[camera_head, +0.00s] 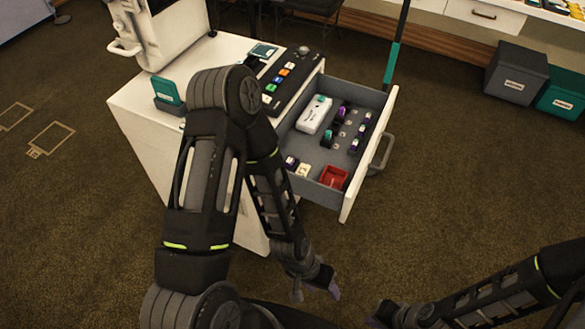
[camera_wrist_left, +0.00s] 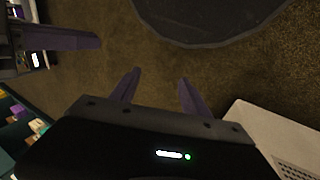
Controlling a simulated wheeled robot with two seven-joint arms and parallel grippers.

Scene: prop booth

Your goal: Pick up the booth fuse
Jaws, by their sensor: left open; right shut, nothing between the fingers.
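The open drawer (camera_head: 385,110) of the white cabinet (camera_head: 132,108) holds several small purple, teal and dark pieces (camera_head: 357,145). I cannot tell which of them is the booth fuse. My left gripper (camera_head: 334,288) is below and in front of the drawer, apart from it, over the carpet. In the left wrist view its two purple fingers (camera_wrist_left: 160,84) are spread with nothing between them. My right gripper (camera_head: 380,314) is at the bottom edge of the head view, its fingers barely visible. A purple finger part (camera_wrist_left: 75,41), seemingly of my right gripper, shows in the left wrist view.
The drawer also holds a white box (camera_head: 315,114), a small red tray (camera_head: 333,177) and a cream piece (camera_head: 303,170). A control panel (camera_head: 290,76) sits on the cabinet top. My left arm hides part of the cabinet.

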